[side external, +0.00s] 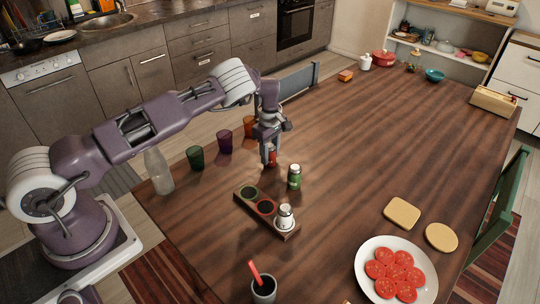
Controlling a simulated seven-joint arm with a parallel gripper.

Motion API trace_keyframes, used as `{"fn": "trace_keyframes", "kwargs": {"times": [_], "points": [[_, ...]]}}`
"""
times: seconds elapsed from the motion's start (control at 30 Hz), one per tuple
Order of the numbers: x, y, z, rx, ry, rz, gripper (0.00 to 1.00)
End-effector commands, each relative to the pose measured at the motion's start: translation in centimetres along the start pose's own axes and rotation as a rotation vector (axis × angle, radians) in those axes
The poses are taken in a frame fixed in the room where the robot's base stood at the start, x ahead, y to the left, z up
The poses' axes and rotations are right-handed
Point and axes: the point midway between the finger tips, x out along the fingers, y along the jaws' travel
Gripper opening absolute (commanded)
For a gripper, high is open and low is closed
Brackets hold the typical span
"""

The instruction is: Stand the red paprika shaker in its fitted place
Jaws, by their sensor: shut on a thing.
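My gripper (269,150) points down and is shut on the red paprika shaker (272,159). The shaker is upright and partly hidden by the fingers; I cannot tell whether it touches the table. A wooden rack (242,206) lies nearer the camera, with a green round place (250,192) and a red round place (265,207), both empty. A white shaker with a grey top (285,216) stands at the rack's right end. A green shaker (294,177) stands on the table, right of my gripper and apart from the rack.
Green (196,158), purple (225,142) and orange (249,126) cups and a clear bottle (158,171) stand left of my gripper. A dark cup with a red stick (264,290) stands at the front. A tomato plate (366,257) and bread slices (402,213) lie right. The table's middle is clear.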

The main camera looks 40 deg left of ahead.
Motion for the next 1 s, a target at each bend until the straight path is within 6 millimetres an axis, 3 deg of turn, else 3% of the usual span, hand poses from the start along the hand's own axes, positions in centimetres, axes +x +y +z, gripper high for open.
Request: {"fn": "trace_keyframes", "kwargs": {"times": [0.27,0.5,0.7,0.87,1.0], "points": [[-0.8,0.1,0.0,0.000,-0.001,0.003,0.00],[-6.7,0.1,0.0,0.000,-0.002,0.005,0.00],[-9.9,-0.4,0.5,-0.008,-0.004,0.007,0.00],[-10.6,-3.8,3.7,-0.033,-0.013,0.015,0.00],[-10.7,-8.9,7.9,-0.002,-0.012,0.011,0.00]]}}
